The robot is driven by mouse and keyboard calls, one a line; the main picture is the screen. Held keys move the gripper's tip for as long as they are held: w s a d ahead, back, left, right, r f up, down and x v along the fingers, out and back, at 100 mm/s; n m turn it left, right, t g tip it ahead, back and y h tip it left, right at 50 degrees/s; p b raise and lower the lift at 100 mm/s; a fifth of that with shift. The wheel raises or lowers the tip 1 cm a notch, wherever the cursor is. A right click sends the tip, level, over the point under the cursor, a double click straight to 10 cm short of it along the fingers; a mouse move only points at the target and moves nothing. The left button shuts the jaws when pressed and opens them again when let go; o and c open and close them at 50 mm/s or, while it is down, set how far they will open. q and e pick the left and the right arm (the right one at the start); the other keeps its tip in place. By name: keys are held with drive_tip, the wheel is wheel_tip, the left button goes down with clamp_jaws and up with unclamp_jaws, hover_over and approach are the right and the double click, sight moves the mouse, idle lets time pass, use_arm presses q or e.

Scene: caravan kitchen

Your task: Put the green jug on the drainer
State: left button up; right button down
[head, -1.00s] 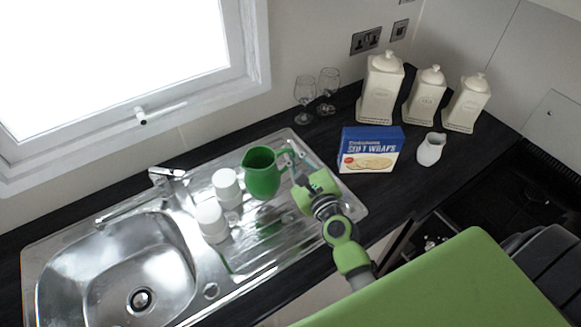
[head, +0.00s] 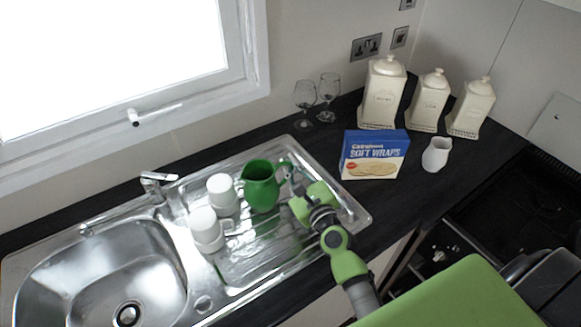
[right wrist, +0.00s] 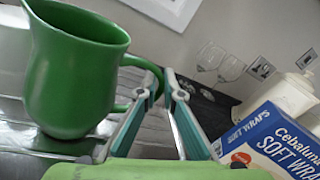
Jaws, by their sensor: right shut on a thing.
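The green jug (head: 261,188) is upright over the right half of the steel drainer (head: 262,262), beside two white mugs. Its base is at or very close to the drainer surface; I cannot tell for certain whether it touches. My right gripper (head: 290,178) comes in from the right and is shut on the jug's handle. In the right wrist view the jug (right wrist: 70,75) fills the left side, and the fingers (right wrist: 160,88) are at its handle. My left gripper is not in view.
White mugs (head: 222,194) (head: 206,229) stand on the drainer left of the jug. The sink bowl (head: 130,265) is further left.

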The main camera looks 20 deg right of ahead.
drive_tip(key=shift+f, duration=0.15)
drive_tip(key=c, duration=2.2)
unclamp_jaws()
drive_tip(key=shift+r, duration=0.2)
drive_tip(key=shift+s+f, duration=0.15)
drive_tip(key=shift+s, duration=0.25)
drive_tip(key=shift+s+a+r+b, duration=0.1)
drive_tip(key=shift+s+b, duration=0.7)
drive_tip(key=shift+s, duration=2.05)
drive_tip(key=shift+s+a+r+b, duration=0.1)
drive_tip(key=shift+s+b, duration=0.65)
drive_tip(key=shift+s, duration=2.05)
